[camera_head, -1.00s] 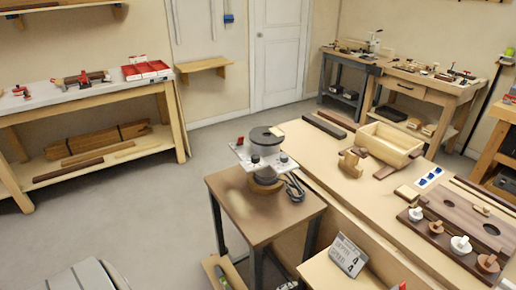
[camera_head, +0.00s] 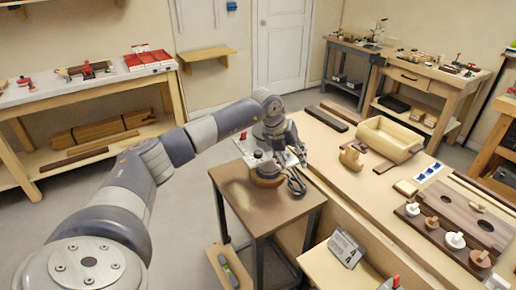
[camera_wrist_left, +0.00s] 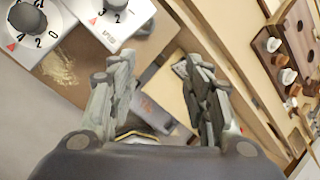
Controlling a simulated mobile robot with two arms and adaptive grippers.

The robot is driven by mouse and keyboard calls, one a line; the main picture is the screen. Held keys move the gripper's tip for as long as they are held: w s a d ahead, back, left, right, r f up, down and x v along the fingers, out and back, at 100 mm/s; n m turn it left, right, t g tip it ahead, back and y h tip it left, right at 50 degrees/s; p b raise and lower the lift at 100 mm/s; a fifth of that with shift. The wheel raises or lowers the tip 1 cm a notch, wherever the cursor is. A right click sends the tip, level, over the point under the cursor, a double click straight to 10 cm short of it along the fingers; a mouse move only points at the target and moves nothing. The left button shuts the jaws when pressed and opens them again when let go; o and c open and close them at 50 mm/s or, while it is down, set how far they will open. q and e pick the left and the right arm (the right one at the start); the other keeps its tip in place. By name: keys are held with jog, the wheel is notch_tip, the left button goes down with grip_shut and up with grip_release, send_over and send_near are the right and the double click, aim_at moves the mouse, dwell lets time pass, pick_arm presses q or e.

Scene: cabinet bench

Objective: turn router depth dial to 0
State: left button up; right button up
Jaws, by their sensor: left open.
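The router (camera_head: 266,178) stands on a small brown-topped table, mostly covered by my left arm in the head view. One dial (camera_wrist_left: 27,18) has a black knob, the numbers 4, 2 and 0, and a red triangle mark. I cannot tell which one is the depth dial. My left gripper (camera_wrist_left: 155,68) is open and empty, its fingers beside the plate and apart from both dials. My right gripper is not in view.
The small table (camera_head: 240,195) adjoins a long bench with a wooden box (camera_head: 388,140) and a dark board (camera_head: 465,215) with several knobs. Open floor lies left.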

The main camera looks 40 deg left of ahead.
aim_at(258, 152)
pick_arm(q)
jog(key=s+a+r+n+g+y, duration=0.1)
jog(key=s+a+r+y, duration=0.15)
jog(key=a, duration=0.35)
jog(key=s+a+r+n+y, duration=0.1)
jog(key=a+r+y, duration=0.15)
jog(key=a, duration=0.35)
jog(key=shift+h, duration=0.4)
jog(key=p+x, duration=0.2)
jog(key=x, duration=0.6)
jog(key=shift+f+p, duration=0.15)
jog(key=shift+p, duration=0.2)
jog(key=shift+x, duration=0.8)
jog(key=shift+a, duration=0.1)
jog(key=c, duration=1)
